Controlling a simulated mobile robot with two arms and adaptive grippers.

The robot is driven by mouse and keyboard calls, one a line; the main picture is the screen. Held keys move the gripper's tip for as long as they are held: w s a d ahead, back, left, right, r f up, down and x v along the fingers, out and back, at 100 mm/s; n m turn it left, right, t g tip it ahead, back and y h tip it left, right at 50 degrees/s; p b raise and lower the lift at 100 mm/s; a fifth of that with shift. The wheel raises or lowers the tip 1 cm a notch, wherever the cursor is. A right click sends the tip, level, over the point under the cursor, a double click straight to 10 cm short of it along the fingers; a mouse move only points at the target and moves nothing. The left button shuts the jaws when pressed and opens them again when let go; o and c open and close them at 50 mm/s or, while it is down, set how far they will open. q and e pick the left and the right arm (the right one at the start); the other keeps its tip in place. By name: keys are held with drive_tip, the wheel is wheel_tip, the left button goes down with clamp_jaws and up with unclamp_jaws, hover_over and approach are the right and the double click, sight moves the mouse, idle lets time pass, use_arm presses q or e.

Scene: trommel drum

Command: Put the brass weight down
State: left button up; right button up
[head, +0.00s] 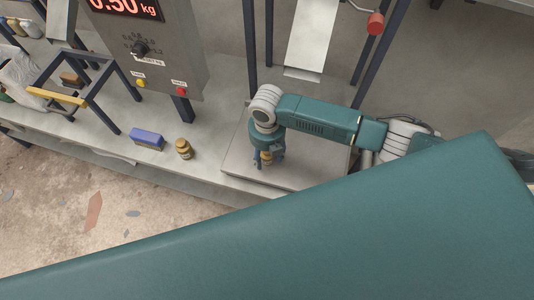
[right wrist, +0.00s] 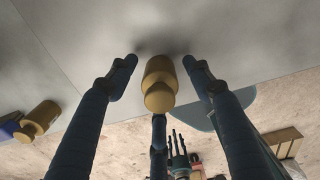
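A brass weight (head: 266,157) stands upright on a pale flat plate (head: 237,159) under my right gripper (head: 270,161). In the right wrist view the weight (right wrist: 159,84) is between the fingers of that gripper (right wrist: 160,70), with clear gaps to the left and right fingers. The middle finger's tip is close below the weight's knob; whether it touches I cannot tell. The gripper is open around the weight. A second brass weight (head: 184,149) stands on the bench left of the plate.
A blue block (head: 147,139) lies beside the second weight near the bench's front edge. A grey control box (head: 155,45) reading 0.50 kg stands behind. A dark frame (head: 80,95) is at left. A large teal part of mine covers the lower head view.

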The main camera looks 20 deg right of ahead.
drive_tip(key=shift+r, duration=0.2)
wheel_tip(320, 180, up, 7)
drive_tip(key=shift+r+b, duration=0.2)
drive_tip(key=shift+b, duration=0.1)
idle(0.5)
